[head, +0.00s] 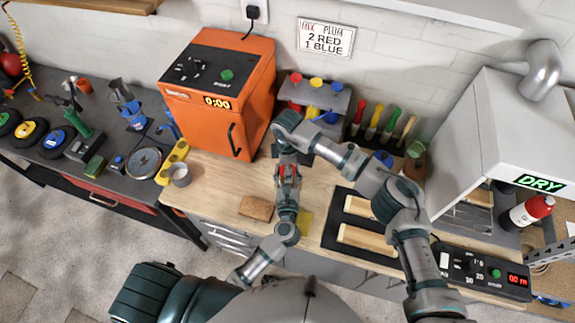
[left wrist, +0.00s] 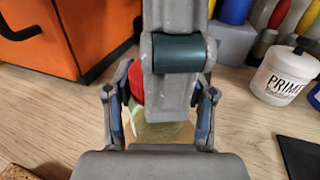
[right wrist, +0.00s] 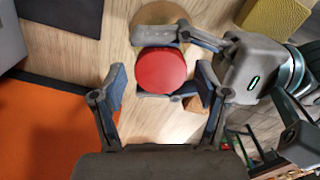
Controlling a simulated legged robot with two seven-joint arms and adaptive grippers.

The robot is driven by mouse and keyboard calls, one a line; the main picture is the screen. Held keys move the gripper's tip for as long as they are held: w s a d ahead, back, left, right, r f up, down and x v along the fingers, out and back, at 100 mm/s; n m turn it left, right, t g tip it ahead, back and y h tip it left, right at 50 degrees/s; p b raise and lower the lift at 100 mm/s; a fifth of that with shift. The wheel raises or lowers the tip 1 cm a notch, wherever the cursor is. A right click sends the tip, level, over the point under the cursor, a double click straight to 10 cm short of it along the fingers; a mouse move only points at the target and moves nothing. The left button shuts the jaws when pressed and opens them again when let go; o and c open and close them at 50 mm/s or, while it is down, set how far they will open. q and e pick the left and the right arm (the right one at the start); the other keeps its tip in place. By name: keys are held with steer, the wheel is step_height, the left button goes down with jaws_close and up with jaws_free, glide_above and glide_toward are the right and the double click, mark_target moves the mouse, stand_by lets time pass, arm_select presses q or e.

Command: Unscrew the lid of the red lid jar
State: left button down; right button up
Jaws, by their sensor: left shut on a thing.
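The red lid (right wrist: 162,70) faces up, round and flat, in the middle of the right wrist view. Part of it shows in the left wrist view (left wrist: 136,84), behind my right gripper. The pale, yellowish jar body (left wrist: 160,131) stands upright below it. My left gripper (left wrist: 160,118) is shut on the jar body, one finger on each side below the lid. My right gripper (right wrist: 162,82) points down over the jar and is open. Its fingers lie on either side of the lid with gaps between. The lid's far side is hidden in the left wrist view.
An orange oven (head: 218,95) stands left behind the jar. A white PRIMER tub (left wrist: 283,76) is to the right. A brown block (head: 256,208) and a yellow sponge-like piece (head: 304,222) lie nearby. A black mat (head: 335,213) with wooden pieces (head: 368,243) lies right.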

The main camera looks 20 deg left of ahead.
steer(key=c, duration=1.1)
steer(key=n, duration=0.3)
steer(key=shift+n, duration=0.3)
steer(key=o, duration=1.3)
